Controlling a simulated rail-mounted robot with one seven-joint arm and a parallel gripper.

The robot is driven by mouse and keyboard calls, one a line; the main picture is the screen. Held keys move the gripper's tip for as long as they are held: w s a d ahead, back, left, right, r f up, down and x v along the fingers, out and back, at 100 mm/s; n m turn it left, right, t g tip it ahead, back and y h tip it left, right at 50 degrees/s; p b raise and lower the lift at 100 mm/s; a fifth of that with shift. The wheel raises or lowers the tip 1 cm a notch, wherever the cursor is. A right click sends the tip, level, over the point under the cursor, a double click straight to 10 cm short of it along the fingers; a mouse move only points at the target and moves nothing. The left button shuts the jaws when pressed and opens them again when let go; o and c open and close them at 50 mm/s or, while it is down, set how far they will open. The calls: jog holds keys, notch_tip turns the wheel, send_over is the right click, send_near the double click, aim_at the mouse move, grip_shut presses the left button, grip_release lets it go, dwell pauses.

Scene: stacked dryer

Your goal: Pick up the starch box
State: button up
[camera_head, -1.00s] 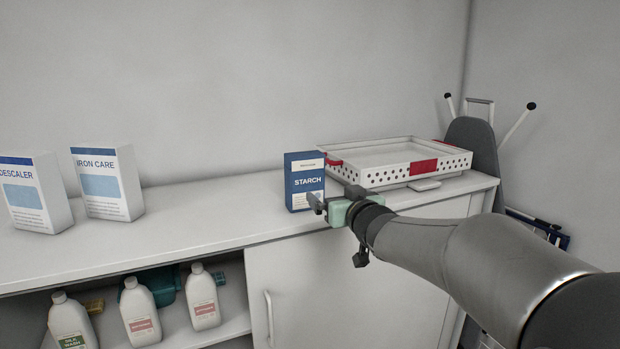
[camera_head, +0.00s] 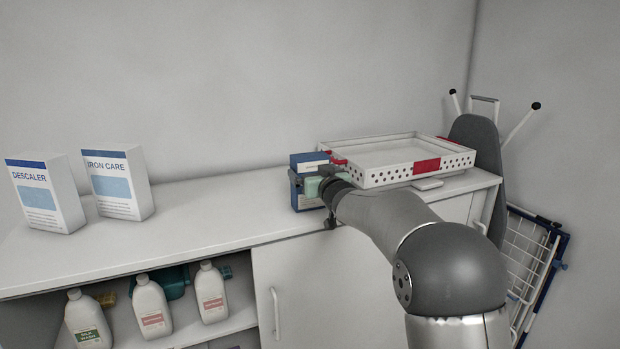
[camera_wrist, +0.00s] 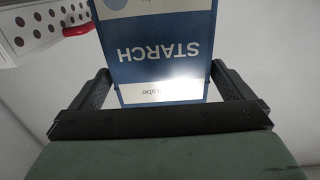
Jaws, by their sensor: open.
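The starch box (camera_head: 309,161) is a blue and white carton standing on the white counter, left of the perforated tray. My gripper (camera_head: 308,183) is in front of it in the head view and hides much of its front. In the wrist view the starch box (camera_wrist: 165,45) appears upside down, between the two dark fingers of my gripper (camera_wrist: 160,85). The fingers are open, one on each side of the box. I cannot tell whether either finger touches it.
A white perforated tray (camera_head: 375,179) with red handles stands close to the right of the box. The descaler box (camera_head: 47,195) and iron care box (camera_head: 118,184) stand far left. The counter (camera_head: 215,208) between is clear. Bottles (camera_head: 151,308) sit on the shelf below.

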jog(key=p+x, duration=0.1)
jog(key=x, duration=0.2)
jog(key=shift+w+a, duration=0.1)
jog(key=shift+w, duration=0.1)
jog(key=c, duration=0.9)
jog(key=shift+r, duration=0.1)
